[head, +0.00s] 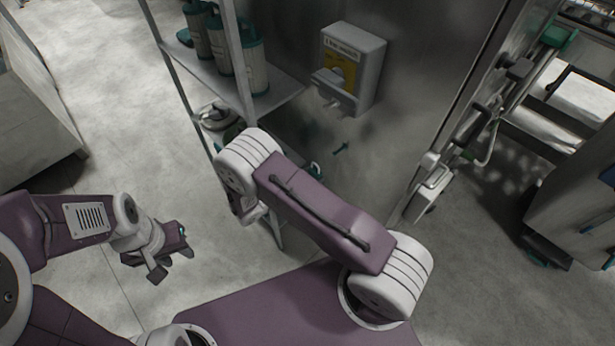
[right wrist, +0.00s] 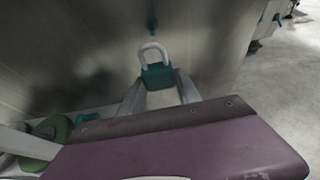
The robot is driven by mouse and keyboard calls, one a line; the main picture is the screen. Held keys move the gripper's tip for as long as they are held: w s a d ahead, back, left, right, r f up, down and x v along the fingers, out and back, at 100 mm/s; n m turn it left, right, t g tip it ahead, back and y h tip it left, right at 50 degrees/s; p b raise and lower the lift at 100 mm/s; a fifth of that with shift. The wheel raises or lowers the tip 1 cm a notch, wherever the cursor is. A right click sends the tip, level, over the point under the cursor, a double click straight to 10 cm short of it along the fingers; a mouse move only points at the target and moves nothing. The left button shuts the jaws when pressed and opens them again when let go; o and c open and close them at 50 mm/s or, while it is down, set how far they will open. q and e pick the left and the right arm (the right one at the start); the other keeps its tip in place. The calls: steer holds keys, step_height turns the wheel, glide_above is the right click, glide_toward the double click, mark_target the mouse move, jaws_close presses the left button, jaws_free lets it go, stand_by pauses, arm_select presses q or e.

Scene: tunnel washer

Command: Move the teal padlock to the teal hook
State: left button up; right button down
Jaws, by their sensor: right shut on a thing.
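The teal padlock (right wrist: 157,75) with its pale shackle upward is between the fingertips of my right gripper (right wrist: 158,88), which is shut on it, in the right wrist view. The teal hook (right wrist: 152,25) is on the metal wall beyond and above the shackle, apart from it. In the head view the hook (head: 341,149) shows below the wall box; a bit of teal (head: 316,170) shows past my right arm, whose gripper is hidden there. My left gripper (head: 172,264) is open and empty over the floor at the left.
A wall box (head: 348,68) with a yellow label is above the hook. A shelf rack (head: 275,95) with several teal-lidded canisters stands left of the wall. A metal door edge with latches (head: 432,185) is to the right. Grey floor (head: 90,290) is clear at the left.

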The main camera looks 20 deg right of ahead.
steer(key=shift+w+d, duration=0.2)
steer(key=shift+d, duration=0.45)
steer(key=shift+w+d+f, duration=0.1)
steer(key=shift+w+d, duration=0.45)
steer(key=shift+d, duration=0.75)
steer(key=shift+w+d+r, duration=0.1)
steer(key=shift+w+d, duration=0.4)
steer(key=shift+d, duration=0.85)
steer(key=shift+w+d+f, duration=0.1)
steer(key=shift+w+d, duration=0.45)
steer(key=shift+d, duration=0.75)
steer(key=shift+w+d+f+b, duration=0.25)
steer(key=shift+d+f+b, duration=0.15)
steer(key=shift+f+b, duration=0.35)
steer(key=shift+r, duration=0.1)
steer(key=c, duration=0.8)
jaws_free()
steer(key=shift+o, duration=0.2)
